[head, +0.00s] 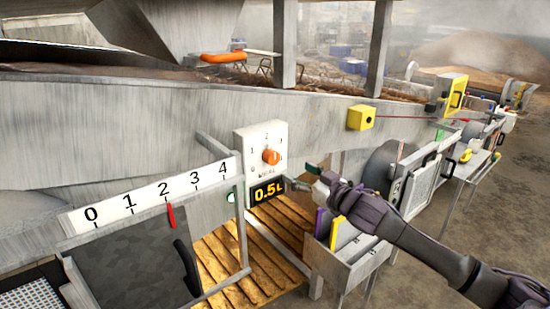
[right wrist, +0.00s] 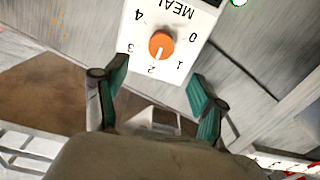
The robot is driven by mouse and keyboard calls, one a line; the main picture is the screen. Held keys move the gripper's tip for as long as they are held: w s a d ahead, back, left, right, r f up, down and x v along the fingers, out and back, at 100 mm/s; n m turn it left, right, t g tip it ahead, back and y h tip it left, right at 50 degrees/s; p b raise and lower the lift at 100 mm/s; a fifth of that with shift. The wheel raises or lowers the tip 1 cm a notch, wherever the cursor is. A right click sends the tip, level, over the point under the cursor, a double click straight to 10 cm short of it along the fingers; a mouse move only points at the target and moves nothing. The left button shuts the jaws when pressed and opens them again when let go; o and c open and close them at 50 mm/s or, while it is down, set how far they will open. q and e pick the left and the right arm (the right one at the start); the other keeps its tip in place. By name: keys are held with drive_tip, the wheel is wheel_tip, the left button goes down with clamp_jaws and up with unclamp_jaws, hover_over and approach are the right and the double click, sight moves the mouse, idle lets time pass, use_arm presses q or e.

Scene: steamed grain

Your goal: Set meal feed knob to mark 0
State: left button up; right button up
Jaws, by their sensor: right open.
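The meal feed knob (head: 271,157) is a round orange knob on a white panel (head: 250,140) with a dial of marks 0 to 4. In the right wrist view the panel is upside down, and the knob's (right wrist: 162,43) white line points about at mark 2. My right gripper (head: 303,177) is open and empty, just right of and below the panel in the head view. In the right wrist view its two green-padded fingers (right wrist: 158,78) stand apart, with the knob beyond the gap, untouched. My left gripper is not in view.
A black display (head: 268,191) with yellow digits, starting 0.5, sits under the panel. A separate 0–4 scale (head: 150,196) with a red pointer (head: 171,215) is at left. A bin with purple and yellow plates (head: 337,232) stands below my right arm.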

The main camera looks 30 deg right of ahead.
sight(275, 159)
drive_tip(key=w+p, duration=0.1)
drive_tip(key=w, duration=0.2)
drive_tip(key=w+p, duration=0.1)
drive_tip(key=w, duration=0.3)
drive_tip(key=w+a+p, duration=0.1)
drive_tip(key=w, duration=0.3)
drive_tip(key=c, duration=1.1)
